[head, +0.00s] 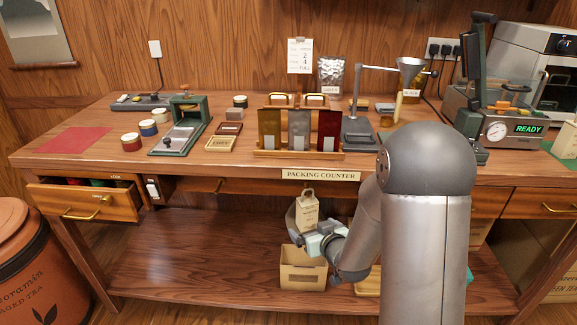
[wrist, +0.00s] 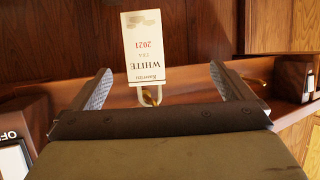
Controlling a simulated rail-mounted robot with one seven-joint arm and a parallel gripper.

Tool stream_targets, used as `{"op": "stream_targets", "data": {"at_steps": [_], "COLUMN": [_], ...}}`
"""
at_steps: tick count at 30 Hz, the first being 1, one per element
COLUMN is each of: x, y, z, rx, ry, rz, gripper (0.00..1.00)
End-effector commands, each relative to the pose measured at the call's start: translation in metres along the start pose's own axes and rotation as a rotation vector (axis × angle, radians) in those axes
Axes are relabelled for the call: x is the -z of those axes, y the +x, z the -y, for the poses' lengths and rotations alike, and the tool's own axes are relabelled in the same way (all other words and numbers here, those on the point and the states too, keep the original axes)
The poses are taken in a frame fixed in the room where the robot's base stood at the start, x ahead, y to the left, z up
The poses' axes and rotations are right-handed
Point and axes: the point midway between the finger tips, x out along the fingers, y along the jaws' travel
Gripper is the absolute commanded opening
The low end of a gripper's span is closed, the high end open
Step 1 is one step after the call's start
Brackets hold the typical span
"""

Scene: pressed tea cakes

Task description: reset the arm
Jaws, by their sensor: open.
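My gripper (head: 299,232) is low in front of the counter, below the "PACKING COUNTER" sign. In the wrist view its two fingers stand wide apart, with nothing clamped between them. A pale packet (head: 307,212) with a loop on top shows just beside and behind my gripper in the head view, above an open cardboard box (head: 303,269). My gripper hides part of it. In the wrist view, a white label (wrist: 146,48) with upside-down "WHITE" and "2021" lettering shows between the fingers. Whether it belongs to that packet, I cannot tell.
An open drawer (head: 88,199) juts out at the left. The lower shelf (head: 190,255) is largely bare left of the box.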

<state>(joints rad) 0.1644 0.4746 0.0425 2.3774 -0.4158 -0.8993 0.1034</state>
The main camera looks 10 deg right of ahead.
Motion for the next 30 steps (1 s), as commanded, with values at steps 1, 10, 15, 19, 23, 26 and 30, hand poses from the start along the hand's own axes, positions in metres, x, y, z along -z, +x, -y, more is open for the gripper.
{"op": "stream_targets", "data": {"at_steps": [1, 10, 15, 19, 23, 26, 30], "x": [0.004, 0.072, 0.103, 0.120, 0.128, 0.129, 0.128], "y": [-0.003, -0.097, -0.199, -0.280, -0.339, -0.365, -0.377], "z": [0.000, 0.001, 0.019, 0.044, 0.066, 0.077, 0.082], "rx": [-0.003, -0.132, -0.183, -0.172, -0.140, -0.119, -0.106], "ry": [-0.002, -0.008, 0.054, 0.113, 0.156, 0.174, 0.184], "rz": [0.007, 0.359, 0.667, 0.882, 1.036, 1.106, 1.143], "gripper": [1.00, 1.00, 1.00, 1.00, 1.00, 1.00, 1.00]}}
